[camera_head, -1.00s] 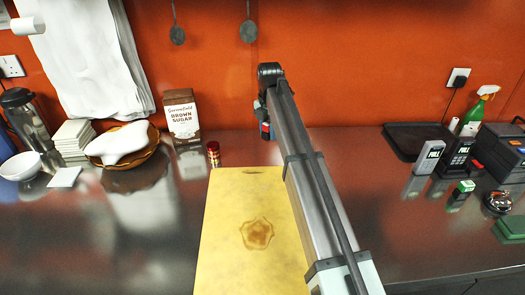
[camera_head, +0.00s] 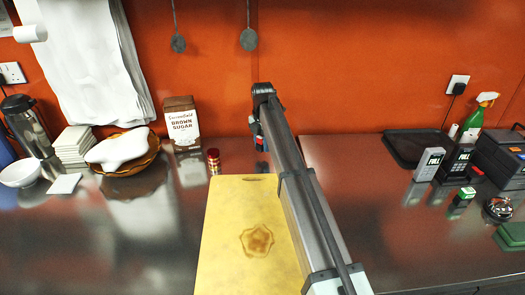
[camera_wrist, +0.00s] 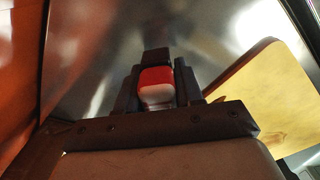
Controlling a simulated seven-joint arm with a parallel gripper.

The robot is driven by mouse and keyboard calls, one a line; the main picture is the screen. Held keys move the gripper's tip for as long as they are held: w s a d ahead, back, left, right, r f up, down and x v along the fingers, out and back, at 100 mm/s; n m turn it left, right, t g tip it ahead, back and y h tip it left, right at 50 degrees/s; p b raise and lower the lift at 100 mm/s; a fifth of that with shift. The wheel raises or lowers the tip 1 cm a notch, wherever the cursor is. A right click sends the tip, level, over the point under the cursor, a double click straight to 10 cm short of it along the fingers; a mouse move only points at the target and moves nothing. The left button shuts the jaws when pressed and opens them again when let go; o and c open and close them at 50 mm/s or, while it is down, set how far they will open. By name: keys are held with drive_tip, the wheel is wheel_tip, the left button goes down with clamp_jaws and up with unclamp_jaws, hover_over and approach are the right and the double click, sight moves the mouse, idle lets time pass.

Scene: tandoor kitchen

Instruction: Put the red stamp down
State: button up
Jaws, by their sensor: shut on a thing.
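In the wrist view the red stamp (camera_wrist: 156,77), with a red part and a pale part, sits between the two fingers of my gripper (camera_wrist: 158,82). The fingers are shut on it. In the head view my gripper (camera_head: 259,138) hangs at the far end of my arm, behind the yellow cutting board and right of the red-capped spice jar. The stamp is mostly hidden there by my arm. I cannot tell whether its underside touches the steel counter (camera_head: 345,185).
The yellow cutting board (camera_head: 230,215) lies in front, with a brown mark. The spice jar (camera_head: 214,161) and brown sugar box (camera_head: 182,122) stand left. A dark tray (camera_head: 400,148), black device (camera_head: 460,160) and spray bottle (camera_head: 475,120) are right. The counter between board and tray is clear.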

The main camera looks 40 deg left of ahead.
sight(262, 150)
drive_tip(key=shift+f, duration=1.65)
drive_tip(key=shift+f, duration=0.15)
drive_tip(key=o, duration=1)
drive_tip(key=shift+o, duration=0.2)
wheel_tip(262, 150, up, 12)
drive_tip(key=shift+r, duration=0.15)
